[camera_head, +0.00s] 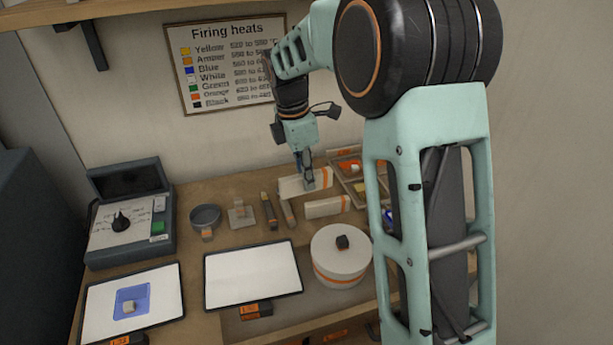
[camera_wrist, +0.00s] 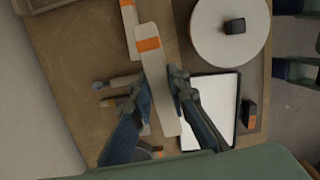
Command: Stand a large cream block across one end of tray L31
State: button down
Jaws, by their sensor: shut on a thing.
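My gripper (camera_head: 307,182) is shut on a large cream block (camera_head: 291,187) with an orange band near one end. In the wrist view the held block (camera_wrist: 158,75) lies lengthwise between both fingers (camera_wrist: 162,90). I cannot tell whether it touches the table. A second cream block (camera_head: 323,208) with an orange band lies just in front of it and also shows in the wrist view (camera_wrist: 131,25). Two flat white trays with dark rims lie at the front, one in the middle (camera_head: 251,275) and one at left (camera_head: 165,287). Their orange tags are too small to read.
A white round drum (camera_head: 340,272) with a dark knob stands right of the middle tray. A grey bowl (camera_head: 205,218), brushes (camera_head: 269,212) and a control box (camera_head: 128,225) stand behind the trays. A wooden frame (camera_head: 352,185) lies right of the blocks. The left tray carries a blue square (camera_head: 122,299).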

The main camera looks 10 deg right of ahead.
jog(key=shift+r, duration=0.3)
notch_tip(320, 180, up, 5)
jog(key=p, duration=0.4)
jog(key=shift+r+p, duration=0.1)
jog(key=shift+p, duration=0.2)
